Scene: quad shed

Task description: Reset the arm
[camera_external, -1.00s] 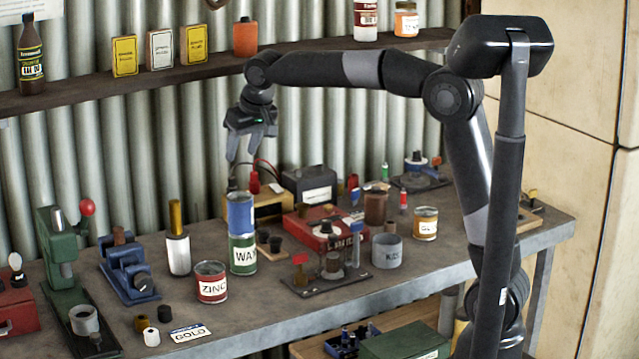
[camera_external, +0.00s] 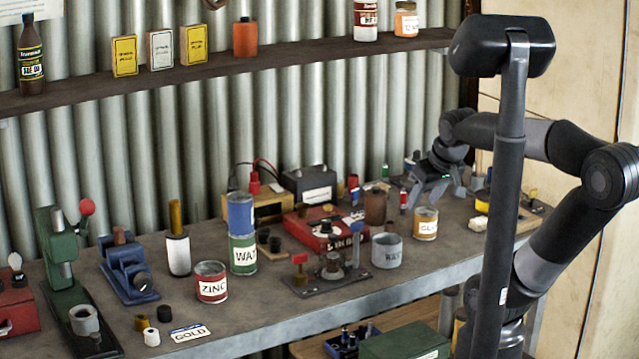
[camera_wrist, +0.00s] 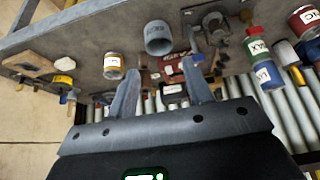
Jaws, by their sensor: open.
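My gripper (camera_external: 434,188) is at the right end of the workbench in the external view, low over the bench's back right part, with the arm folded back to the right. In the wrist view my gripper (camera_wrist: 160,88) shows two grey fingers spread apart with nothing held between them. Bench items show beyond the fingers. The exact gap between fingers and bench items cannot be told.
The workbench (camera_external: 290,318) carries a grey cup (camera_external: 386,250), a blue and green can stack (camera_external: 241,235), a ZINC can (camera_external: 211,282) and a GOLD card (camera_external: 190,332). A shelf (camera_external: 280,62) with boxes and bottles runs along the corrugated wall. Free room lies above the bench's middle.

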